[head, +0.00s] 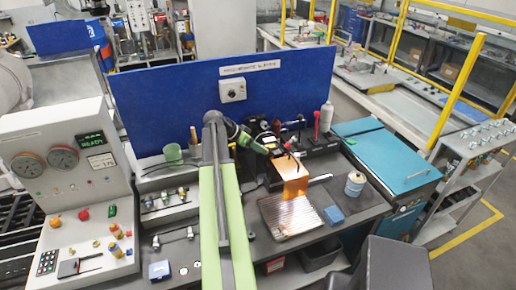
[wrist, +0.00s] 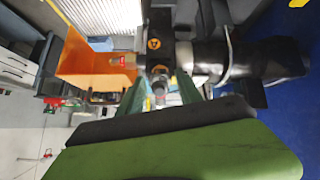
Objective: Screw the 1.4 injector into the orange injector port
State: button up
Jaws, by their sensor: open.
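My gripper (wrist: 160,96) is open in the wrist view, its two green fingers on either side of a small grey and reddish cylindrical part (wrist: 159,88). That part is in line with a black block (wrist: 157,22) carrying an orange round mark (wrist: 154,43). An orange-ringed opening (wrist: 160,68), perhaps the orange port, shows just beyond the part. I cannot tell whether the part is seated in it, and no 1.4 label is readable. In the head view my gripper (head: 287,153) is small, above an orange tray (head: 291,178); its fingers are hard to make out.
The orange tray (wrist: 92,65) stands left of the block in the wrist view; a black cylinder (wrist: 262,60) lies right. Racks with small parts (head: 168,200) stand left.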

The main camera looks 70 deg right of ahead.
jog(key=n, duration=0.3)
jog(key=shift+n, duration=0.4)
jog(key=n, duration=1.1)
jog(key=shift+n, duration=0.4)
grip_shut()
